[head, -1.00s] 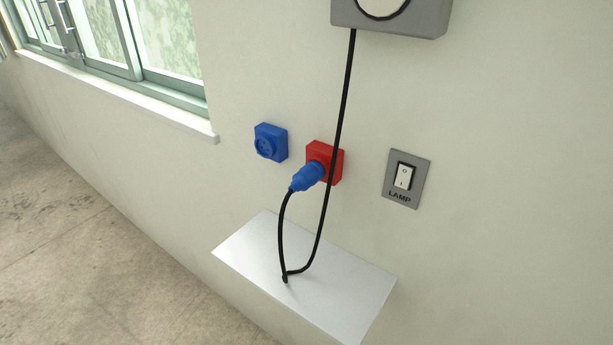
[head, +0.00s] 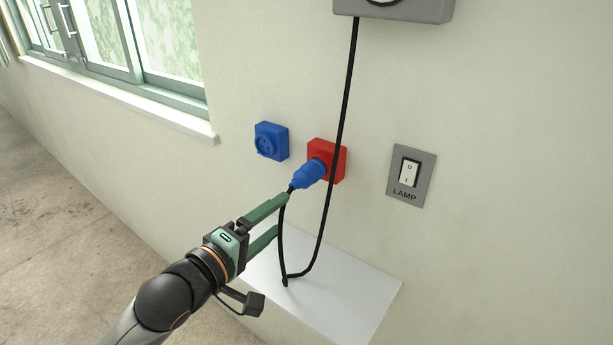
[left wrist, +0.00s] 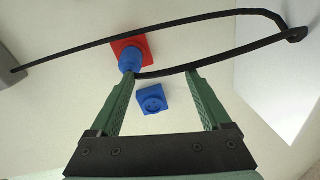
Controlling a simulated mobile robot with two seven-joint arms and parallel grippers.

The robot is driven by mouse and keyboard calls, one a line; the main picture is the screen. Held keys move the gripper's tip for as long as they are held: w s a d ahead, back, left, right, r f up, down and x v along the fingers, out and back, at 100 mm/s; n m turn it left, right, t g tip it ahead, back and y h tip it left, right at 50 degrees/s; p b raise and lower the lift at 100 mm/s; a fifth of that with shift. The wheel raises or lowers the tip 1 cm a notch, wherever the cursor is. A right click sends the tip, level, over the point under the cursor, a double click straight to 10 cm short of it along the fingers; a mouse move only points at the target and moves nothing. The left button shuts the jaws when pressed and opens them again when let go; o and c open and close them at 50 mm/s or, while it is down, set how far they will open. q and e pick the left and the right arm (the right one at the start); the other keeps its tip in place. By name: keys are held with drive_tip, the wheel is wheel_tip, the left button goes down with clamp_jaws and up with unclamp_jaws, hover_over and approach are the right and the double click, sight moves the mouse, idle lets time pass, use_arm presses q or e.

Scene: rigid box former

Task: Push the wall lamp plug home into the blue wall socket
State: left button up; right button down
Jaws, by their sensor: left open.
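The blue plug (head: 309,174) sits at the red wall socket (head: 337,158), its black cable (head: 345,90) hanging from its rear end. The plug (left wrist: 129,60) and red socket (left wrist: 144,46) also show in the left wrist view. The empty blue wall socket (head: 271,141) is to the left of the red one; it also shows in the left wrist view (left wrist: 152,99). My left gripper (head: 283,216) is open, its green fingers pointing toward the wall, just below and left of the plug. It holds nothing. My right gripper is not in view.
A grey shelf (head: 350,295) juts from the wall below the sockets, and the cable loop reaches down to it. A grey lamp switch (head: 411,175) is to the right. The grey lamp housing (head: 400,10) is above. A window sill (head: 150,110) is at upper left.

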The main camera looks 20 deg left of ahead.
sight(292, 187)
use_arm(q)
drive_tip(key=shift+n+t+h, duration=0.5)
drive_tip(key=shift+n, duration=0.3)
drive_tip(key=r, duration=0.4)
drive_tip(key=shift+w+d+r, duration=0.1)
drive_tip(key=shift+w+d, duration=0.05)
drive_tip(key=shift+d, duration=0.1)
drive_tip(key=shift+w, duration=0.1)
drive_tip(key=x, duration=0.5)
drive_tip(key=shift+b, duration=0.4)
drive_tip(key=shift+p+x, duration=0.65)
drive_tip(key=shift+x, duration=1.3)
drive_tip(key=shift+p, duration=0.8)
